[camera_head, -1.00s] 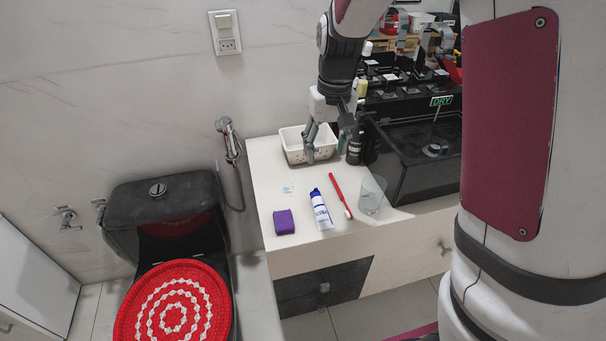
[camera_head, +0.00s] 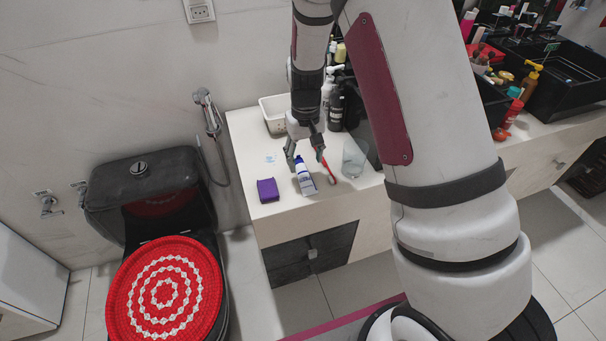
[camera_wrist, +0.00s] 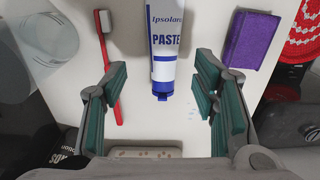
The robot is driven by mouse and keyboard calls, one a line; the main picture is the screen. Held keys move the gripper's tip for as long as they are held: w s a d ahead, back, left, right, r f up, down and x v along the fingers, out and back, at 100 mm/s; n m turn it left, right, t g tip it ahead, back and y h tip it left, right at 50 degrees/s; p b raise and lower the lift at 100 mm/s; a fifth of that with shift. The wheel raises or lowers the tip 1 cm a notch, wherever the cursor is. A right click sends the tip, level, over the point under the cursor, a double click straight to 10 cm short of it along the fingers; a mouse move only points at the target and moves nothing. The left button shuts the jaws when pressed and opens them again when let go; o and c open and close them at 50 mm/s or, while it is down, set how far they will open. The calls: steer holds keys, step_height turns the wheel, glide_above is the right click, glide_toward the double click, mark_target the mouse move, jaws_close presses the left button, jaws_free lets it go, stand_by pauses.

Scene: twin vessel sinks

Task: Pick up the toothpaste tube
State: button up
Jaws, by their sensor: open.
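The toothpaste tube (camera_head: 306,178) is white and blue and lies on the pale counter (camera_head: 243,142). In the wrist view the tube (camera_wrist: 165,50) shows "PASTE" lettering, with its blue cap end pointing toward my gripper. My gripper (camera_head: 305,158) is open above the cap end, its fingers spread to either side of the tube. In the wrist view the open fingers (camera_wrist: 160,105) with green pads have the cap between them in the picture, with clear gaps on both sides. I cannot tell the exact height above the counter.
A red toothbrush (camera_wrist: 108,65) lies close beside the tube. A clear glass (camera_head: 355,158) stands to its right and a purple sponge-like block (camera_head: 267,190) to its left. A white basket (camera_head: 272,113) and dark bottles (camera_head: 337,108) stand behind.

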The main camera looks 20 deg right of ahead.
mark_target(303, 171)
steer(key=f, duration=0.5)
steer(key=shift+w+a, duration=0.2)
steer(key=shift+a, duration=0.05)
jaws_close()
